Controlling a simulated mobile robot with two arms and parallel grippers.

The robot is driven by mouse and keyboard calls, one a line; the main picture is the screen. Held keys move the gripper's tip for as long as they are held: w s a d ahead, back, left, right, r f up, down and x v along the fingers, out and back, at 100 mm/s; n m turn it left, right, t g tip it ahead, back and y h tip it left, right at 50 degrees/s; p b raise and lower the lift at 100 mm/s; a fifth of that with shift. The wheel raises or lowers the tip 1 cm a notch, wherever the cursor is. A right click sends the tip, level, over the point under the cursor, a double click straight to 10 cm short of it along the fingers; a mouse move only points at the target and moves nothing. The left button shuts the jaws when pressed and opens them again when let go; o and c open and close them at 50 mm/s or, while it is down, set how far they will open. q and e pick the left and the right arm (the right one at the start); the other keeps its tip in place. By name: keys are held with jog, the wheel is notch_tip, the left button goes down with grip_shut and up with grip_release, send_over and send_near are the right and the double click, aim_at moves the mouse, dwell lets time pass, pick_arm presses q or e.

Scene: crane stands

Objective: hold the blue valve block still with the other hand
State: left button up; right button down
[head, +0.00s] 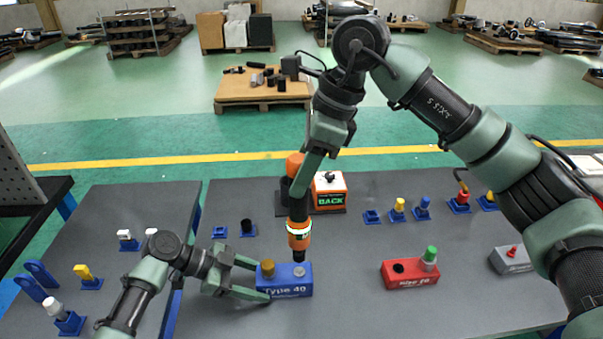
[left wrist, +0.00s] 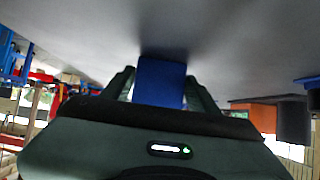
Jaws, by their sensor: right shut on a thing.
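My left gripper (head: 262,281) is at the block's left end, one finger on the far side and one on the near side. In the left wrist view the blue block (left wrist: 161,82) sits between the fingers; whether both press on it is unclear. My right gripper (head: 301,180) is shut on an upright orange and black tool (head: 299,232), whose dark tip reaches down to the block's top.
A red block (head: 408,280) with a green cap stands to the right, and a grey block (head: 510,260) is farther right. An orange "BACK" box (head: 329,190) stands behind the tool. Small blue holders with caps are scattered around. The table between the blue and red blocks is clear.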

pick_arm(q)
jog(key=shift+o, duration=1.3)
pick_arm(e)
jog(key=shift+r, duration=0.15)
pick_arm(q)
jog(key=shift+a, duration=0.1)
